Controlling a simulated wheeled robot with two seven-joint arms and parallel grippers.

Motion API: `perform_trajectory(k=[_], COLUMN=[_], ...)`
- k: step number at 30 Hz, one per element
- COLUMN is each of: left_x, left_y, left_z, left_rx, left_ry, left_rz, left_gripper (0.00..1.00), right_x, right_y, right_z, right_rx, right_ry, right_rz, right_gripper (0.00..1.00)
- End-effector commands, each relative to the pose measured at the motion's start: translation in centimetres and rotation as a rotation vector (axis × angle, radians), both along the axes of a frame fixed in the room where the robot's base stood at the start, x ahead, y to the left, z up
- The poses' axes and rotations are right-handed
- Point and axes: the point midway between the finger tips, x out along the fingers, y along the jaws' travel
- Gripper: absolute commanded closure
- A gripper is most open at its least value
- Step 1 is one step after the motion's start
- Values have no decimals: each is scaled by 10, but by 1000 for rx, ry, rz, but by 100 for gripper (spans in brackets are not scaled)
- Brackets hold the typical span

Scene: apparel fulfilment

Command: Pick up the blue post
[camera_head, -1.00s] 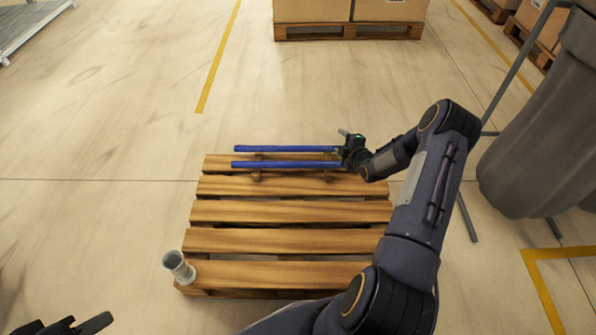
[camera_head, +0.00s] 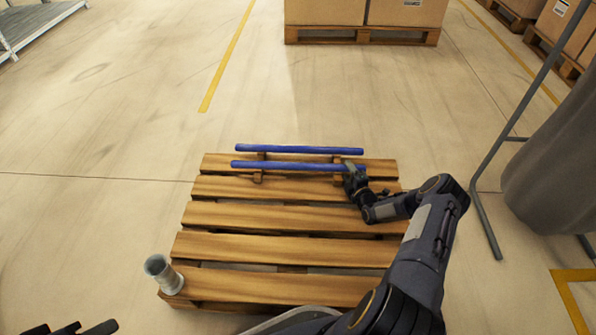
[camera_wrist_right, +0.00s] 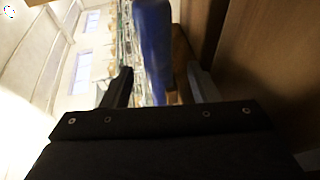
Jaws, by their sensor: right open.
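Two long blue posts lie parallel on small wooden supports at the far edge of a wooden pallet (camera_head: 290,247). They are the far post (camera_head: 290,149) and the near post (camera_head: 285,165). My right gripper (camera_head: 352,168) is open at the right end of the near post. In the right wrist view a blue post (camera_wrist_right: 153,45) runs between my two spread fingers (camera_wrist_right: 160,88); whether they touch it is unclear. My left gripper (camera_head: 70,329) shows only partly at the bottom left edge, away from the posts, and its opening is unclear.
Stacked cartons on a pallet (camera_head: 362,36) are at the back. A grey bag on a metal frame (camera_head: 488,215) stands at right. The floor left of the pallet is clear.

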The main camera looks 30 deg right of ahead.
Motion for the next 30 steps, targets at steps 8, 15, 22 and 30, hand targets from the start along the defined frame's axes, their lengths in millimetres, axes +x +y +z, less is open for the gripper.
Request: perform_trajectory(k=[8,15,22,30], left_x=[0,0,0,0], left_y=[0,0,0,0], left_z=[-3,-3,-3,-2], left_rx=[0,0,0,0], left_ry=[-1,0,0,0], left_rz=[0,0,0,0], left_gripper=[64,64,64,64], right_x=[7,7,6,7], right_y=[-1,-1,-1,-1], right_z=[0,0,0,2], right_rx=[1,1,1,3], right_ry=[1,1,1,-2], right_rz=[0,0,0,-1], right_gripper=[46,72,100,100])
